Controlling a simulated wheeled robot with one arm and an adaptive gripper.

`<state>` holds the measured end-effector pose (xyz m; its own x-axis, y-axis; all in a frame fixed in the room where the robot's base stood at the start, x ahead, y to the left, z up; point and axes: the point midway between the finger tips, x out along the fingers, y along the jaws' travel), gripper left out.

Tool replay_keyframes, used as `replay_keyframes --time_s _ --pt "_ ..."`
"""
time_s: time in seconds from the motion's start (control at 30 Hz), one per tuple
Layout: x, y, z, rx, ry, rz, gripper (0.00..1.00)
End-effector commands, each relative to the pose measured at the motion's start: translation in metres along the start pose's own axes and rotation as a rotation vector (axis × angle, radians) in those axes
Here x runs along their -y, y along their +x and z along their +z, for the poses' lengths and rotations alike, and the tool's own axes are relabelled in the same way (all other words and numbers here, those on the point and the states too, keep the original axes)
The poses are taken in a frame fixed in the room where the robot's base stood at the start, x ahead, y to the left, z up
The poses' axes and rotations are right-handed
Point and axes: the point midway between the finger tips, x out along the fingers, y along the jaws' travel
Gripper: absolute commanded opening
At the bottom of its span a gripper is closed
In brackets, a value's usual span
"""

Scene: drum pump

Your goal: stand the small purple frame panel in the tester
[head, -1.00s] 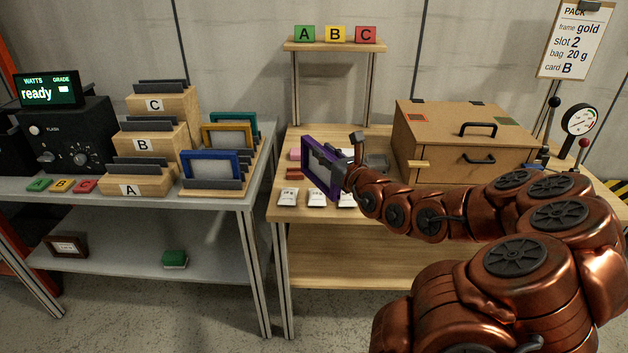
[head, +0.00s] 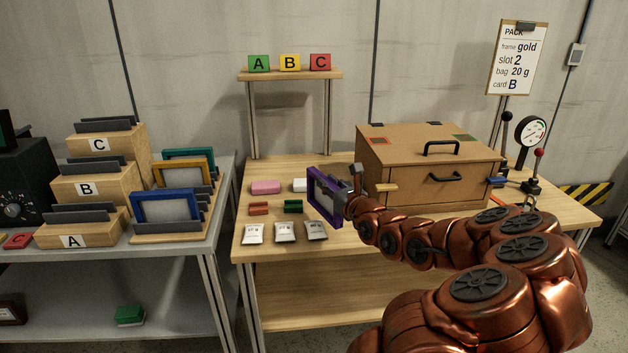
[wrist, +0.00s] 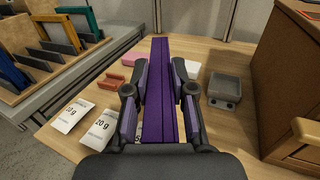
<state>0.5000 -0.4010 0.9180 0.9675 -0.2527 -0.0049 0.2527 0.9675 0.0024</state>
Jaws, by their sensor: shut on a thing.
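The small purple frame panel (head: 312,196) is held upright in front of the right-hand wooden table's back area in the head view. In the wrist view the panel (wrist: 163,100) runs edge-on between the two fingers. My gripper (head: 347,190) is shut on it; in the wrist view my gripper (wrist: 160,95) has a finger on each side. The black device with dials (head: 18,170), which looks like the tester, is cut off at the left edge of the head view. Its screen is almost wholly out of view and its slot cannot be seen.
Stepped wooden holders A, B and C (head: 98,145) and a rack with blue, gold and teal frames (head: 165,207) stand on the grey table. White bags (head: 285,231), coloured blocks and a brown box (head: 390,170) are on the wooden table. A gap separates the tables.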

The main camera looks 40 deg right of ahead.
Motion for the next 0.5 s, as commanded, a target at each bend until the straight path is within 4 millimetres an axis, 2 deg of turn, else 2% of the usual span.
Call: replay_keyframes --time_s 0.5 --pt "0.019 0.084 -0.005 0.002 -0.007 0.0 0.0"
